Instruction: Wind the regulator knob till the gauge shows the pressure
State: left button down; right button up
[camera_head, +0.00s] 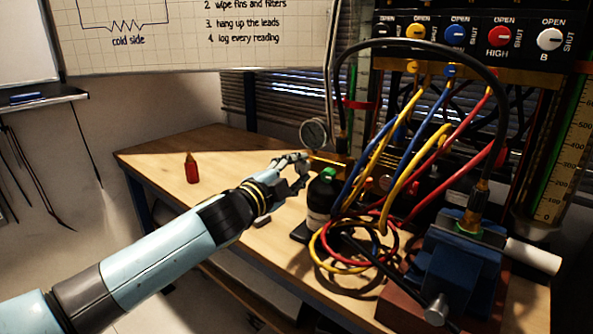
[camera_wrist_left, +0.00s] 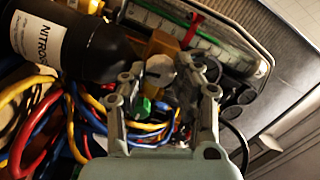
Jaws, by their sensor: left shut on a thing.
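The round pressure gauge (camera_head: 313,133) stands above the brass regulator (camera_head: 327,159) near the back of the bench in the head view. Its dial is too small and angled to read. My left gripper (camera_head: 300,166) reaches in from the left and is shut on the regulator knob, just left of the brass body. The fingers hide most of the knob. In the left wrist view my left gripper (camera_wrist_left: 167,85) has its fingers on either side of a roundish grey part, with the brass body behind it. My right gripper is not in view.
Coiled coloured hoses (camera_head: 365,245) and a blue vise (camera_head: 455,265) crowd the right. A small red bottle (camera_head: 192,169) stands on the clearer left bench.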

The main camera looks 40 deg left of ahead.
dwell(0.3)
pick_arm(q)
jog(key=c, duration=1)
grip_release()
jog(key=shift+c, duration=0.2)
jog(key=shift+o, duration=0.3)
pick_arm(e)
jog(key=shift+d, duration=0.1)
jog(key=shift+d, duration=0.2)
pick_arm(q)
jog(key=s, duration=1.2)
jog(key=shift+d, duration=0.15)
pick_arm(e)
jog(key=shift+a, duration=0.2)
